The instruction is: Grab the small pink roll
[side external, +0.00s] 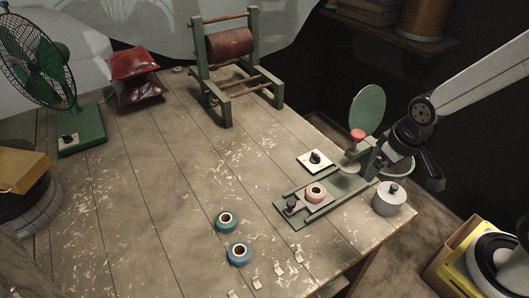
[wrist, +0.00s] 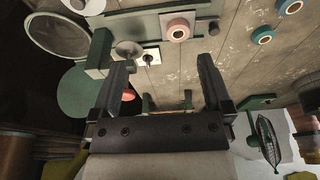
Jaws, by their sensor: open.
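The small pink roll (side external: 316,199) lies flat on a pale plate of the green winding stand (side external: 290,215) on the table's right part. In the wrist view the pink roll (wrist: 169,30) shows near the top, beyond my fingertips. My gripper (side external: 436,180) is off the table's right edge, behind and right of the stand, well apart from the roll. In the wrist view my gripper (wrist: 163,65) has its two fingers wide apart with nothing between them.
A teal roll (side external: 219,224) and a blue roll (side external: 232,257) lie left of the stand. The stand's upright green disc (side external: 368,108) and red knob (side external: 358,134) rise between my gripper and the roll. A lidded metal pot (side external: 389,203) stands at the right edge. The table's middle is clear.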

